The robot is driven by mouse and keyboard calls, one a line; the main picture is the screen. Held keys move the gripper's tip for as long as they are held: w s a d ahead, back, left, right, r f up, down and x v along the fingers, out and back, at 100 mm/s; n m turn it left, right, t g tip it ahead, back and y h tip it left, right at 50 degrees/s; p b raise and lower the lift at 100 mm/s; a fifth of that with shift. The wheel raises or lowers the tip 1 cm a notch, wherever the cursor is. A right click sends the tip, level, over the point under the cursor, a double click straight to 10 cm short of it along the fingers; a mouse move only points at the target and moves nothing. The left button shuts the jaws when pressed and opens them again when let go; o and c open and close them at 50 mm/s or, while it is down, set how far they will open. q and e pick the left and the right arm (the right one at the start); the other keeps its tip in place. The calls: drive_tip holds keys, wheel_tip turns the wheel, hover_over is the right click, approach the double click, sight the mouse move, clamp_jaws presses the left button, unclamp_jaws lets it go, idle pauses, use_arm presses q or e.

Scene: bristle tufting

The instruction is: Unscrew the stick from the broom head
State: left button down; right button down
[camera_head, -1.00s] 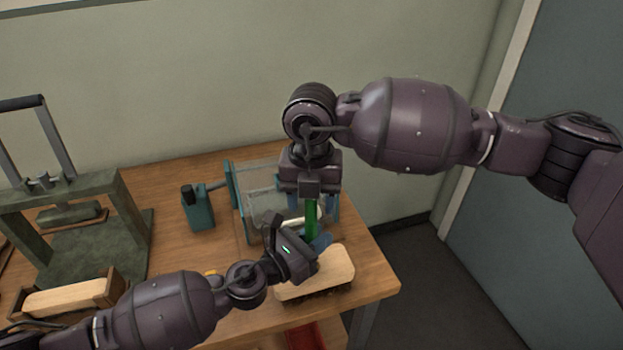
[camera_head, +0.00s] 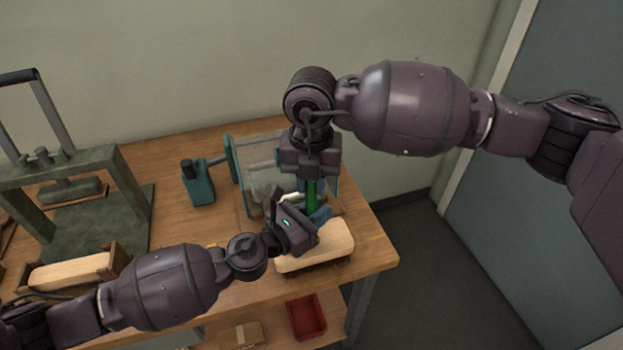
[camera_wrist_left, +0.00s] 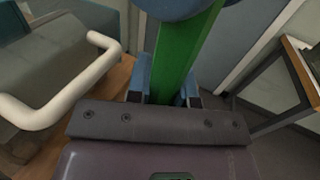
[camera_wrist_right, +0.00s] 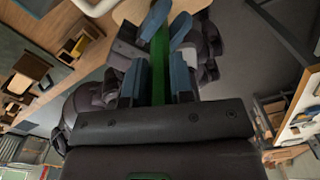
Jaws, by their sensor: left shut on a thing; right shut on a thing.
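The green stick (camera_head: 312,194) stands roughly upright near the right front of the bench. My left gripper (camera_head: 318,216) reaches in from the left, lower down, and is shut on the stick, which also shows in the left wrist view (camera_wrist_left: 180,50). The joint between stick and head is hidden behind my left gripper.
A clear-sided machine with a teal frame (camera_head: 232,165) stands just behind the stick. A teal device (camera_head: 198,184) is left of it. A dark green press (camera_head: 60,165) and a wooden block in a tray (camera_head: 75,270) are further left. A red bin (camera_head: 306,316) is below.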

drive_tip(key=n, duration=0.4)
idle(1.1)
drive_tip(key=c, duration=1)
unclamp_jaws()
drive_tip(key=shift+o, duration=0.2)
drive_tip(key=shift+r, duration=2.3)
use_arm(q)
drive_tip(key=c, duration=0.9)
unclamp_jaws()
use_arm(e)
drive_tip(key=shift+a, duration=0.1)
use_arm(q)
drive_tip(key=shift+a, duration=0.1)
